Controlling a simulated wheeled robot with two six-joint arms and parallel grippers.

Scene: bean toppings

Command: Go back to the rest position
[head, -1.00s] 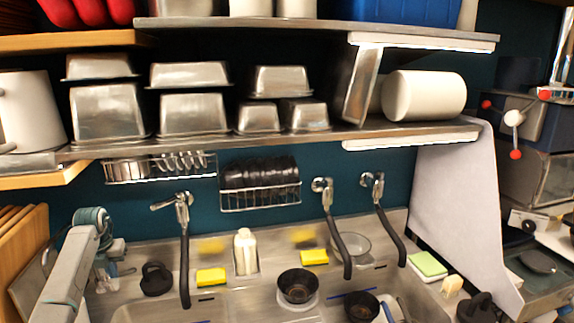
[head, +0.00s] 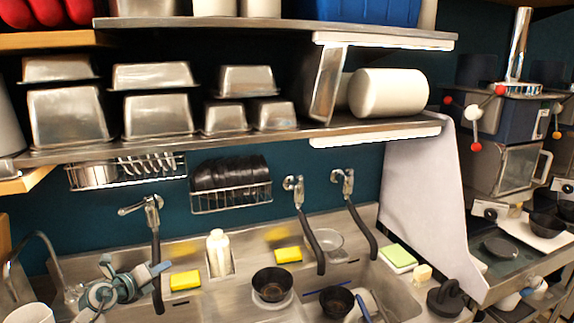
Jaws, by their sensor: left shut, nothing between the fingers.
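My left gripper (head: 148,272) is in the lower left of the head view, grey and teal, in front of the steel sink's back ledge. It is shut and empty, beside the black hose of the left tap (head: 157,265). Whether it touches the hose I cannot tell. My right gripper is not in view.
The steel sink (head: 230,300) holds dark bowls (head: 272,284). Yellow sponges (head: 186,281) and a white bottle (head: 218,253) stand on its back ledge. A shelf (head: 240,138) with metal pans runs above. A coffee machine (head: 505,125) is at the right.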

